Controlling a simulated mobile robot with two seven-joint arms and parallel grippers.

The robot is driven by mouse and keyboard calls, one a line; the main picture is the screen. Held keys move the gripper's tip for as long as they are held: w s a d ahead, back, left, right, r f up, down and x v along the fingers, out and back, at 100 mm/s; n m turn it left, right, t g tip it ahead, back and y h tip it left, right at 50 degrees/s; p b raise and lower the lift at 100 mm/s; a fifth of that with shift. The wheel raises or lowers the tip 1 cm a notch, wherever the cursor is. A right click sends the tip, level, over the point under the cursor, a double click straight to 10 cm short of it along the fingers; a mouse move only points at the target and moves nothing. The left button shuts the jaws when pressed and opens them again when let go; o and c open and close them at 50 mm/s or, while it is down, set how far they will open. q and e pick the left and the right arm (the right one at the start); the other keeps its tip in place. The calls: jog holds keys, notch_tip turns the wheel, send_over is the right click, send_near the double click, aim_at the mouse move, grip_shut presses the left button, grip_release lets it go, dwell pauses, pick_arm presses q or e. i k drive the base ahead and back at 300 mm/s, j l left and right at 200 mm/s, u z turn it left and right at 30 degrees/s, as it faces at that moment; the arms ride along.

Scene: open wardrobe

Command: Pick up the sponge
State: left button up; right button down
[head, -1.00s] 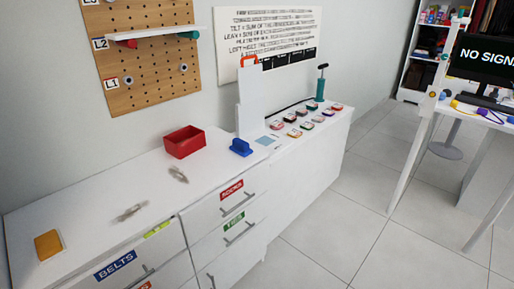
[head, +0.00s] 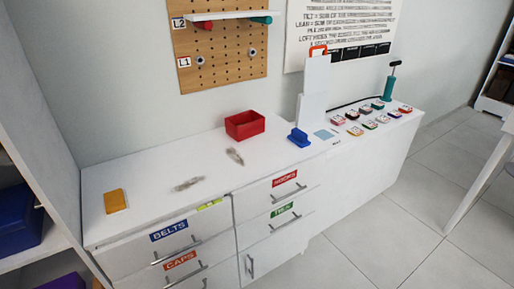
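A flat yellow-orange block, which looks like the sponge (head: 115,201), lies on the left end of the white cabinet top (head: 150,173). Nothing touches it. Neither of my grippers shows in the head view.
Two small crumpled clear items (head: 187,184) lie right of the sponge. A red bin (head: 244,125) and a blue object (head: 298,137) stand farther right. Labelled drawers (head: 170,231) face the front. A white shelf unit (head: 50,140) with a blue box (head: 18,220) stands at the left.

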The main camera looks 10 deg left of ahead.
aim_at(298, 137)
jog(key=i+l, duration=0.15)
jog(key=i, duration=0.3)
jog(key=i+l+z, duration=0.15)
jog(key=i, duration=0.25)
